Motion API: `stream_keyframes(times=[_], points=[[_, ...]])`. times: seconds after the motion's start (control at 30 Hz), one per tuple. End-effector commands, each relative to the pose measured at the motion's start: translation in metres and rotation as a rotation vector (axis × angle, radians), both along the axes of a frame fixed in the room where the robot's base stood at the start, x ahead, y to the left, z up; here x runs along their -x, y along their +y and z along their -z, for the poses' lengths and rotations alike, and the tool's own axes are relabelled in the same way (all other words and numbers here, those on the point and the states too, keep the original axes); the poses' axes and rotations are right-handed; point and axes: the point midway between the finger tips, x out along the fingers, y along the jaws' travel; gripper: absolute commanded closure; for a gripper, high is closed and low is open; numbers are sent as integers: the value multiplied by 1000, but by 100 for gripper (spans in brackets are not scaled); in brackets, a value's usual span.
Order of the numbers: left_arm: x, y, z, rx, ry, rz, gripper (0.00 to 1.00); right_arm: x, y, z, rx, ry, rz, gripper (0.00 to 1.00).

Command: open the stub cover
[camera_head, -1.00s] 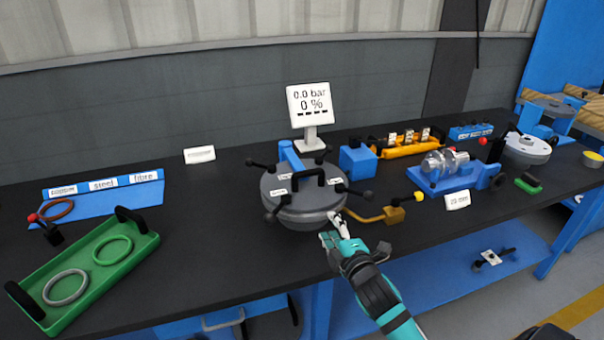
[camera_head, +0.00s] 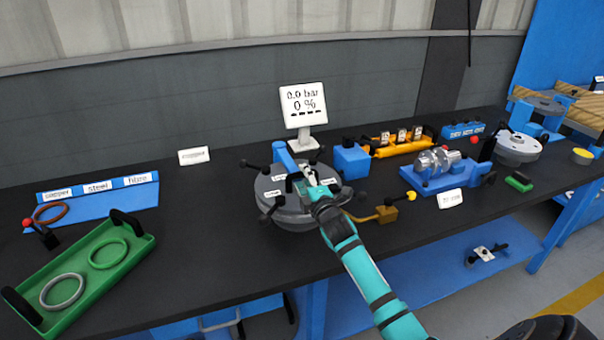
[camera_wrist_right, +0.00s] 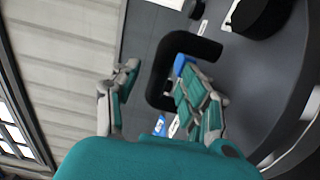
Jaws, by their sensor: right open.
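The stub cover (camera_head: 268,186) is a round grey lid with black-knobbed clamps around its rim, on the grey shell (camera_head: 297,224) on the bench. A black handle stands on it. My right gripper (camera_head: 308,180) is over the cover and hides much of the handle in the head view. In the right wrist view the black handle (camera_wrist_right: 165,58) shows between the open fingers of my right gripper (camera_wrist_right: 160,88); one finger overlaps it, and I cannot tell if they touch. My left gripper is not in view.
A display (camera_head: 304,104) reading 0.0 bar and 0 % stands behind the shell. A blue block (camera_head: 351,160) and a brass-coloured lever (camera_head: 378,214) are to its right. A green tray (camera_head: 128,236) with two rings lies left. The bench between tray and shell is clear.

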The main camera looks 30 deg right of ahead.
Motion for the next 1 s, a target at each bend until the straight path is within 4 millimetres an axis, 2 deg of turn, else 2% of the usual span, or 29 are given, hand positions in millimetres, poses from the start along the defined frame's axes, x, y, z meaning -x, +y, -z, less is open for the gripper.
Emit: stream_keyframes(times=[0.1, 0.2, 0.57, 0.9, 1.0], points=[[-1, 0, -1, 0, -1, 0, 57, -15, -3, 0, -2, -1, -1, 56], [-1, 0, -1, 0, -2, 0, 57, -21, -4, 0, -2, 1, -1, 56], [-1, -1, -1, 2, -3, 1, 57, -25, -5, 1, -1, 1, -1, 56], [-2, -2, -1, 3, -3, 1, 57, -24, -5, 1, -1, 1, -1, 100], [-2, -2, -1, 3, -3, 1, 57, -24, -5, 1, -1, 1, -1, 100]])
